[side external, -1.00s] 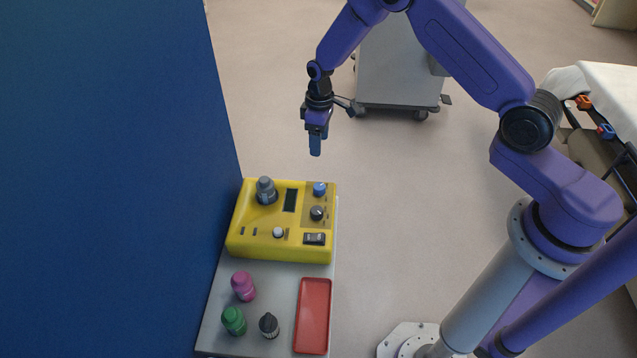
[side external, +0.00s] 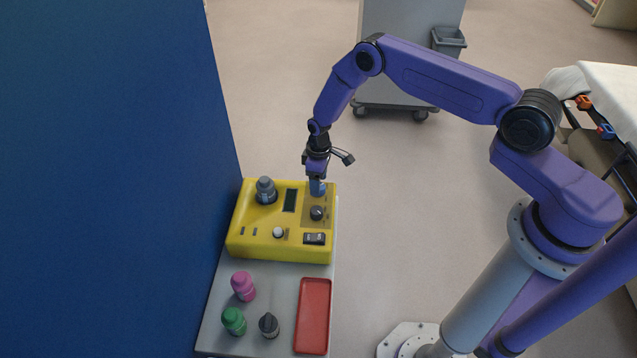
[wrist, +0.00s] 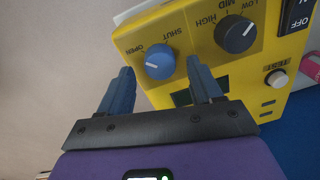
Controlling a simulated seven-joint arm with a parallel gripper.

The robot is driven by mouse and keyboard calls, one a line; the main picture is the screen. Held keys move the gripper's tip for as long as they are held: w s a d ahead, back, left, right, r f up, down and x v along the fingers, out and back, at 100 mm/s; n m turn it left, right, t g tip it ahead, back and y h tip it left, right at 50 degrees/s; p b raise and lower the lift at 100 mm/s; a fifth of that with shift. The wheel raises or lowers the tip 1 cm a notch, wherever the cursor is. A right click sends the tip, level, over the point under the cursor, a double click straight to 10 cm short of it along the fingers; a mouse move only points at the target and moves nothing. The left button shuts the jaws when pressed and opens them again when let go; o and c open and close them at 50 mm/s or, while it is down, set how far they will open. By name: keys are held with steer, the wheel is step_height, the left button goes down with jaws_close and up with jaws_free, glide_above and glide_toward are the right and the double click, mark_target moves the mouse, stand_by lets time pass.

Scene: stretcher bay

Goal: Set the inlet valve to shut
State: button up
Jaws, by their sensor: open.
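The inlet valve is a blue knob (wrist: 159,62) with OPEN and SHUT marked beside it on a yellow device (side external: 250,240). In the wrist view its white pointer line lies toward the OPEN side. My gripper (wrist: 160,72) is open, pointing down, with one blue finger on each side of the knob's near part. I cannot tell whether the fingers touch it. In the side view my gripper (side external: 318,190) is right over the knob's place and hides most of the knob.
A grey LOW–MID–HIGH knob (wrist: 236,34) is close beside the blue knob. The device also has a rocker switch (side external: 314,239), a white button (side external: 278,232) and a capped grey bottle (side external: 266,190). Pink (side external: 243,286), green (side external: 233,321) and dark (side external: 268,325) bottles and a red tray (side external: 313,316) stand in front.

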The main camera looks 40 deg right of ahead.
steer(key=shift+f, duration=0.7)
steer(key=c, duration=1.1)
steer(key=shift+o, duration=0.2)
